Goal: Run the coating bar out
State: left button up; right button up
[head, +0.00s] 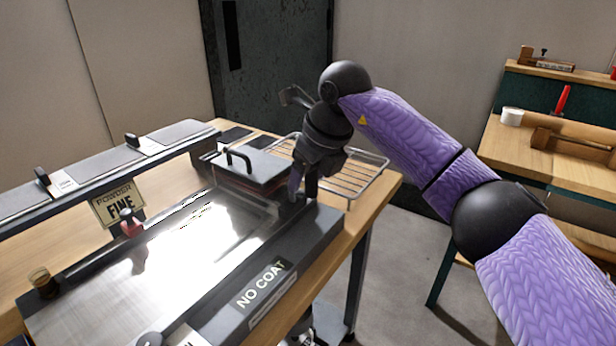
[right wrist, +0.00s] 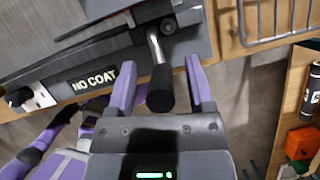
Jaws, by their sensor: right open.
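The coater has a shiny flat bed (head: 190,240) with a dark front rail marked NO COAT (head: 262,285). A dark bar (head: 235,195) lies across the far end of the bed. In the right wrist view, a bent metal rod with a black grip (right wrist: 161,90) sticks out from the coater's edge near that end. My right gripper (head: 303,190) is over the far right corner of the coater. In the wrist view its open purple fingers (right wrist: 160,92) stand either side of the black grip, with gaps showing. In the head view the gripper hides this grip. My left gripper does not show.
A FINE powder sign (head: 120,204) and a red knob (head: 131,224) stand behind the bed. A wire rack (head: 355,178) lies just beyond the gripper on the wooden bench. A second bench (head: 515,140) stands right, across open floor.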

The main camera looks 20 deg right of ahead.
grip_shut()
dwell(0.9)
jog(key=shift+r, duration=0.1)
dwell(0.3)
